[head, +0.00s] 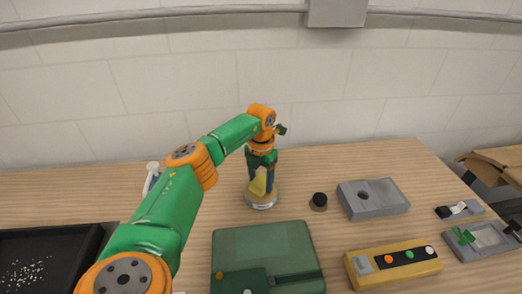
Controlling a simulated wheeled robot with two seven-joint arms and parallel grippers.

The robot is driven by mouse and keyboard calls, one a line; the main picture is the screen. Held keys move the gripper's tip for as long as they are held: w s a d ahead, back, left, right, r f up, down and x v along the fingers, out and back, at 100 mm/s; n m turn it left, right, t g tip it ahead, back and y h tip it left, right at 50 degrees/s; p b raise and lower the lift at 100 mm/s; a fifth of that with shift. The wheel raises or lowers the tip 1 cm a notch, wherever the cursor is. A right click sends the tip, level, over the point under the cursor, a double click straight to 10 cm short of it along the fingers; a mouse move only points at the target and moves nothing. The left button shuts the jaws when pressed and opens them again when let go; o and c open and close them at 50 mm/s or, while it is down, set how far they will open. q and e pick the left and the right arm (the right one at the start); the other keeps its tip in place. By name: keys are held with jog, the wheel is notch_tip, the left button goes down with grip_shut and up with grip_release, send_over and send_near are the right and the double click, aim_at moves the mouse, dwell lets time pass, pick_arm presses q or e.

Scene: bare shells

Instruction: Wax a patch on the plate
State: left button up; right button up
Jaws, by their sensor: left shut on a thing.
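My left gripper (262,179) reaches out to the middle of the table and points down. Its dark fingers are shut on a yellow piece (259,185), which looks like a block of wax. The yellow piece is at a round, pale metal base (262,203) on the table; I cannot tell whether it touches it. A flat green slab (250,239) lies nearer to me, with a darker raised part and an orange knob at its front. I cannot tell for certain which thing is the plate. My right gripper is not in view.
Right of the gripper are a small black knob (319,199) and a grey block (384,206) with a hole. A yellow button box (413,266) and grey devices (482,241) stand further right. A black tray (38,254) with specks lies left. Wall behind.

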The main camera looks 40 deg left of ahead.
aim_at(260, 181)
pick_arm(q)
jog(key=shift+r, duration=0.15)
jog(key=shift+f, duration=0.55)
dwell(0.6)
dwell(1.1)
jog(key=shift+s, duration=0.1)
notch_tip(260, 181, up, 7)
jog(key=p, duration=0.7)
jog(key=shift+r, duration=0.15)
jog(key=shift+f, duration=0.2)
